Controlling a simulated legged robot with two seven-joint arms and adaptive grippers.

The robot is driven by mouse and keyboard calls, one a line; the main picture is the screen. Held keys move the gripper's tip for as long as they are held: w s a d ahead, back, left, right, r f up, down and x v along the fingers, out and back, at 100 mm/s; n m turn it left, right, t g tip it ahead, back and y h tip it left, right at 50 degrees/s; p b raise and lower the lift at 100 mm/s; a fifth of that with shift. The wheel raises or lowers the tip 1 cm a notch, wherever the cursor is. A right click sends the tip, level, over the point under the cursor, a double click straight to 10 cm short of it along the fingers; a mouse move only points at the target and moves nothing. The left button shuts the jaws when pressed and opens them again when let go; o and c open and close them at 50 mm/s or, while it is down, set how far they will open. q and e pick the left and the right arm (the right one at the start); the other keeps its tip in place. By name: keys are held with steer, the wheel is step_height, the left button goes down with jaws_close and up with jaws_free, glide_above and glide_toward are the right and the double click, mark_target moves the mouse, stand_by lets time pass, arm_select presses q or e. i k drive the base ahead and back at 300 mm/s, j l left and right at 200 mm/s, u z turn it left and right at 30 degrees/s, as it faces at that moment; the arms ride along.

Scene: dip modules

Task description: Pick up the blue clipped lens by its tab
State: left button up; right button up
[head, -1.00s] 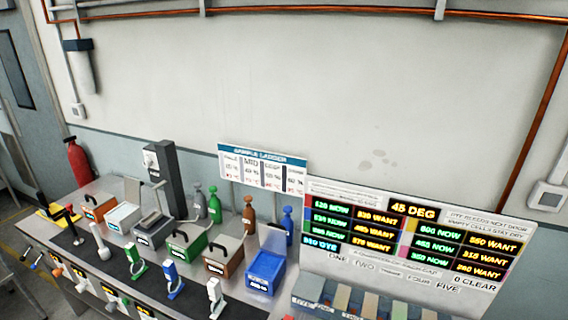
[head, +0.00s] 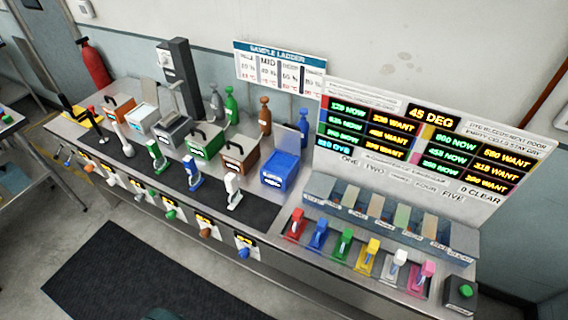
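Two blue upright pieces could be the blue clipped lens, and I cannot tell which is it at this size. One blue-and-white piece (head: 192,175) stands on the dark mat of the bench, between a green-and-white one (head: 156,156) and a white one (head: 233,192). Another blue piece (head: 318,235) stands in the right-hand row, between a red one (head: 296,224) and a green one (head: 342,244). Neither shows a clear tab. Neither of my grippers is in view.
A long steel bench carries lidded boxes, including a blue one (head: 280,170) and a green one (head: 205,141), with bottles behind. A lit display board (head: 420,150) stands at the back right. Coloured knobs line the bench front. Floor with a dark mat (head: 150,275) is open in front.

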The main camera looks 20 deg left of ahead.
mark_target(195, 179)
steer(key=u, duration=1.7)
